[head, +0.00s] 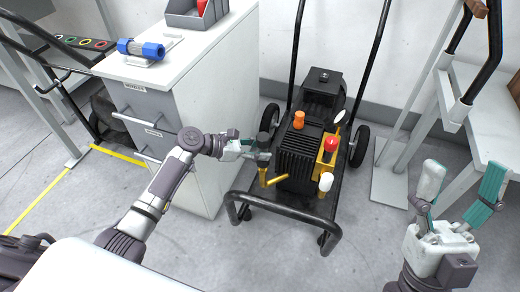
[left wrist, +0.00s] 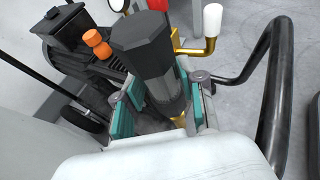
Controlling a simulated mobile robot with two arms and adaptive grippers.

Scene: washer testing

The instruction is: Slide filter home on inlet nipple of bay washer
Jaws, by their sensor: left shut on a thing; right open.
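The bay washer (head: 310,150) stands on the floor in the middle of the head view. My left gripper (head: 262,157) is beside its front left and shut on a dark filter (head: 264,138). In the left wrist view, the filter (left wrist: 148,45) has a black faceted cap and a greyer body, tilted between the teal finger pads. A brass part (left wrist: 178,121) shows at the filter's lower end; brass pipework (head: 273,181) also shows below the gripper in the head view. I cannot tell how far filter and nipple overlap. My right gripper (head: 463,183) is open and empty at right.
A second filter with blue ends (head: 141,49) lies on the white cabinet (head: 205,55), near a grey bin (head: 190,14). The washer's black frame bar (head: 290,228) curves around its front. A workbench (head: 495,125) stands at right. Front floor is clear.

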